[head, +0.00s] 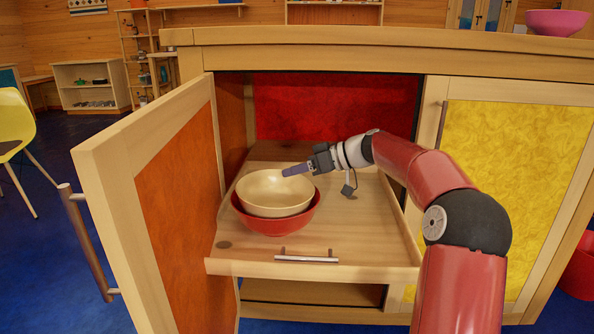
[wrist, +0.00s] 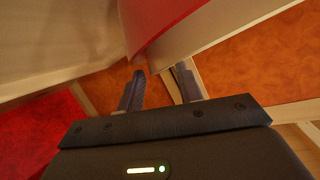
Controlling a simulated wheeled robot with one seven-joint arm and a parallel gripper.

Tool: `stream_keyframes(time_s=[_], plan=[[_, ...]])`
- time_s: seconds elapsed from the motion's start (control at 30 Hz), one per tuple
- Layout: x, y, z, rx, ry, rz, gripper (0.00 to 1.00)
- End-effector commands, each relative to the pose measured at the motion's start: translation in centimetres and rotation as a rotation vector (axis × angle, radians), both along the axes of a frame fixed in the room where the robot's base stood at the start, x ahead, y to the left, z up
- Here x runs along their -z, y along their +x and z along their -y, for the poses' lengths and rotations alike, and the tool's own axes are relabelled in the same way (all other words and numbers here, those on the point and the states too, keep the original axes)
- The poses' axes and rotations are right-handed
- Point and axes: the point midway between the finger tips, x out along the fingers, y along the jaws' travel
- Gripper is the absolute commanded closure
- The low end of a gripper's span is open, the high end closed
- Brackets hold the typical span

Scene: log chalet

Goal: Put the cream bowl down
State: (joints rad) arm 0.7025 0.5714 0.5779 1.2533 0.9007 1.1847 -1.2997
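The cream bowl (head: 268,190) sits level inside the red bowl (head: 277,225), on the wooden pull-out drawer. My gripper (head: 286,172) reaches in from the right at the cream bowl's far right rim. In the wrist view, the two dark fingers (wrist: 158,84) stand apart, with a clear gap between them. The cream bowl's wall (wrist: 215,32) comes down close to the fingertips, and the red bowl (wrist: 168,22) shows beside it. Whether a finger touches the rim cannot be told.
The drawer (head: 345,225) is pulled out of the cabinet, with bare floor right of the bowls. An open orange door (head: 180,190) stands close on the left. The countertop (head: 380,52) overhangs, with a pink bowl (head: 556,22) on it. The yellow door (head: 515,190) is shut.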

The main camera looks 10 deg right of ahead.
Motion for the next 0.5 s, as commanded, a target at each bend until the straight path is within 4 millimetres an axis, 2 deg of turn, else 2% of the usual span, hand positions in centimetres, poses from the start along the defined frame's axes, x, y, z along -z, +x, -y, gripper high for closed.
stream_keyframes(time_s=[0.17, 0.5], plan=[[-0.4, -0.2, 0.5, 0.002, 0.0, 0.001, 0.64], [-3.2, -3.2, 6.1, 0.004, -0.001, 0.001, 0.64]])
